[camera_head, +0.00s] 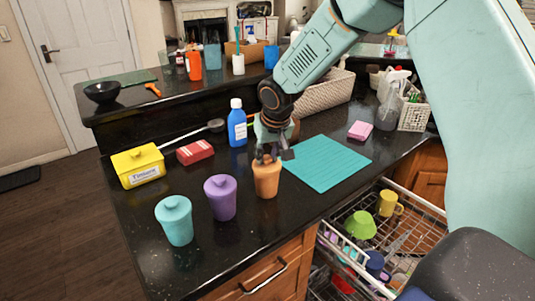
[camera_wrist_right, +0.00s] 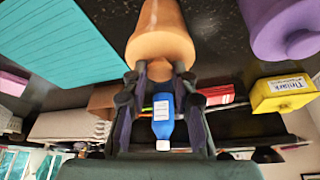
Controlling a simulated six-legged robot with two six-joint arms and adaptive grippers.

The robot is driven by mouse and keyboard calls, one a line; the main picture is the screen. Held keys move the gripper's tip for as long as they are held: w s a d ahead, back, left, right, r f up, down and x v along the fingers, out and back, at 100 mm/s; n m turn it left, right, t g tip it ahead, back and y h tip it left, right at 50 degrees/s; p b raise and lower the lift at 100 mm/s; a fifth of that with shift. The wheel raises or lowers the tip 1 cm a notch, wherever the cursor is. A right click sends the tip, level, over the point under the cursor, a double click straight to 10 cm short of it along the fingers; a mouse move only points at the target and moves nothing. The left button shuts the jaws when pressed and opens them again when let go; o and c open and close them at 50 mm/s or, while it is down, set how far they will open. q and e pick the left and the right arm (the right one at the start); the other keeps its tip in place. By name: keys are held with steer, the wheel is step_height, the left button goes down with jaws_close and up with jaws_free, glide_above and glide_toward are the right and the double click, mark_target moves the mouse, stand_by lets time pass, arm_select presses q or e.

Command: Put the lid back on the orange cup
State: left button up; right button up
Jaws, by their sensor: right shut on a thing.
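The orange cup (camera_head: 267,181) stands upright on the black counter, in front of the teal mat. It also shows in the right wrist view (camera_wrist_right: 160,25), where its wide top end faces my gripper. My right gripper (camera_head: 268,158) points down at the cup's top. It is shut on the orange lid (camera_wrist_right: 160,52), which lies at the top of the cup. Whether the lid is fully seated cannot be told, since the fingers hide part of it. My left gripper is not in view.
A purple lidded cup (camera_head: 221,198) and a teal lidded cup (camera_head: 175,221) stand to the left. A blue bottle (camera_head: 237,125), red box (camera_head: 195,152) and yellow box (camera_head: 139,166) are behind. The teal mat (camera_head: 327,163) lies right. An open dishwasher rack (camera_head: 413,225) is below.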

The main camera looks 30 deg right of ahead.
steer(key=o, duration=0.9)
steer(key=shift+o, duration=0.5)
steer(key=o, duration=0.4)
steer(key=shift+r+p, duration=2.95)
steer(key=shift+r, duration=0.6)
steer(key=shift+c, duration=0.4)
